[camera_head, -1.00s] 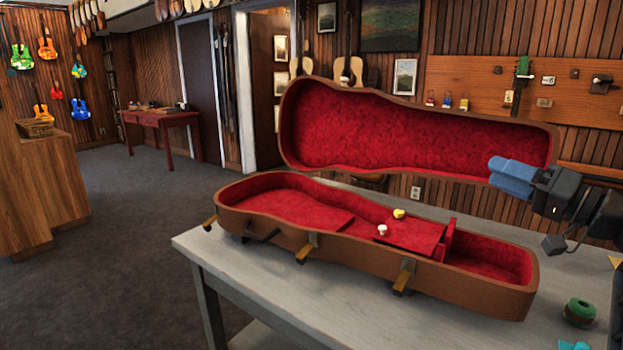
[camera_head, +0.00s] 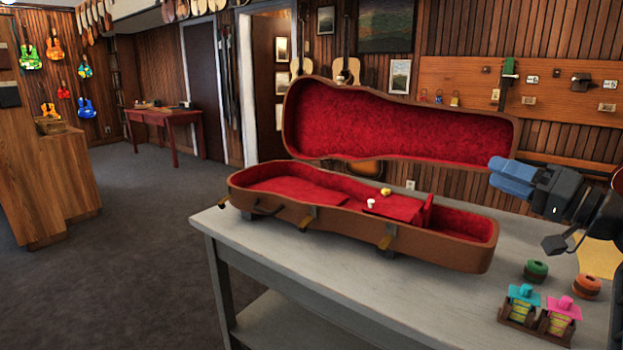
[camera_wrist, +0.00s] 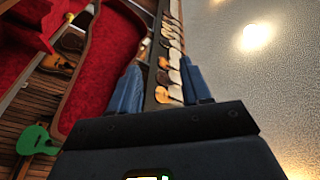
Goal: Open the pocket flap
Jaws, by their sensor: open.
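An open brown ukulele case (camera_head: 340,222) with red lining lies on a grey table. Inside it is a flat red pocket flap (camera_head: 403,208), with a white knob (camera_head: 370,203) and a yellow knob (camera_head: 386,192) at its left end. A short red upright panel (camera_head: 429,207) stands at its right end. The case lid (camera_head: 400,125) is raised behind. My gripper (camera_head: 510,176), with blue fingers, is up to the right of the case, apart from it and empty. In the wrist view its fingers (camera_wrist: 160,90) are spread, and red lining shows at left.
On the grey table's (camera_head: 400,285) right end are a green round item (camera_head: 536,270), an orange round item (camera_head: 586,286), and small items with cyan (camera_head: 524,292) and pink (camera_head: 564,307) tops. A wooden counter (camera_head: 60,180) stands at left. Open floor (camera_head: 150,240) lies between.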

